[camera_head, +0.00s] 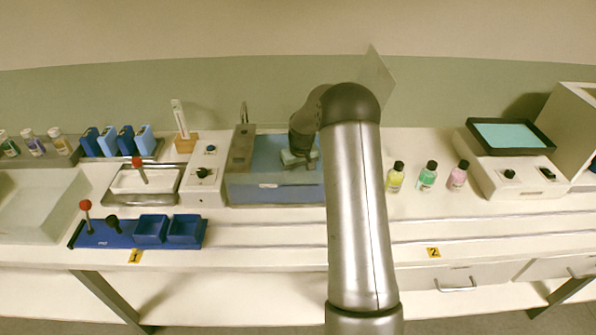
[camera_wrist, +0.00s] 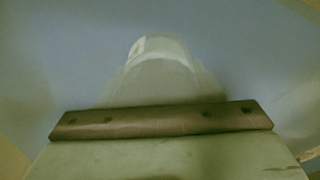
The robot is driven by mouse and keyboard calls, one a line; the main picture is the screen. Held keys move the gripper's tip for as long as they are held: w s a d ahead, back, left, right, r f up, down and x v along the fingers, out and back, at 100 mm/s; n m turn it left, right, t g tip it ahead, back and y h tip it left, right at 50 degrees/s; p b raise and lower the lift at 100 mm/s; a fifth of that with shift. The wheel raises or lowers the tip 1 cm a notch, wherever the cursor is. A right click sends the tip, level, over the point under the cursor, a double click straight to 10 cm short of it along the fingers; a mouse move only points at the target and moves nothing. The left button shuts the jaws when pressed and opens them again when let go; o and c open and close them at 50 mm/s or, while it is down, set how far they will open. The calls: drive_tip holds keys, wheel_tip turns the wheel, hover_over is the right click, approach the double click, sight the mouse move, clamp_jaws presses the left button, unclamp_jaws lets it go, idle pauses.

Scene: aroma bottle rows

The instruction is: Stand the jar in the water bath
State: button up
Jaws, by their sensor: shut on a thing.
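The water bath (camera_head: 250,190) is a blue, clear-sided basin left of centre in the head view. My gripper (camera_head: 300,158) is over its right part, low and close to the blue. In the wrist view, a pale, translucent jar (camera_wrist: 158,62) stands out against the blue of the bath, just past the brown bar of my gripper. My gripper is shut on the jar. The jar's lower part is hidden in the wrist view, and my arm and gripper hide it in the head view. I cannot tell whether it touches the bath floor.
Three capped bottles, yellow (camera_head: 395,178), green (camera_head: 427,176) and pink (camera_head: 458,176), stand right of my arm. A device with a teal top (camera_head: 505,135) is farther right. Left of the bath are a white control box (camera_head: 203,175) and a blue tray (camera_head: 140,232).

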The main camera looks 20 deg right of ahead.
drive_tip(key=shift+f, duration=0.15)
drive_tip(key=o, duration=1.1)
